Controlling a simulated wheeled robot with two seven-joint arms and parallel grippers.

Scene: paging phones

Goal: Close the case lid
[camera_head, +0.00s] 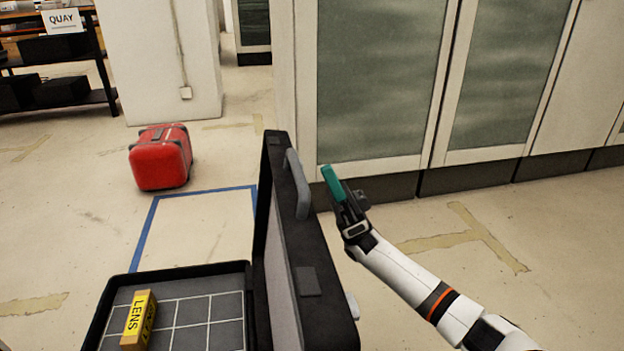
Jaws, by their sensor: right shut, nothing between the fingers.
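A black case stands open in front of me. Its lid (311,262) is upright on the right side of the base (177,268), with a grey handle (299,184) on the lid's outer face. A yellow box marked LENS (139,319) lies in the gridded base. My right gripper (332,183), with teal fingers, is shut and empty. It is to the right of the lid, near the handle, and appears apart from it. My left gripper is not in view.
A red suitcase (161,157) stands on the floor beyond the case. Blue tape (143,236) marks a floor patch behind the base. Glass-fronted cabinets (375,85) line the back right. A shelf with a QUAY sign (62,21) is at the far left.

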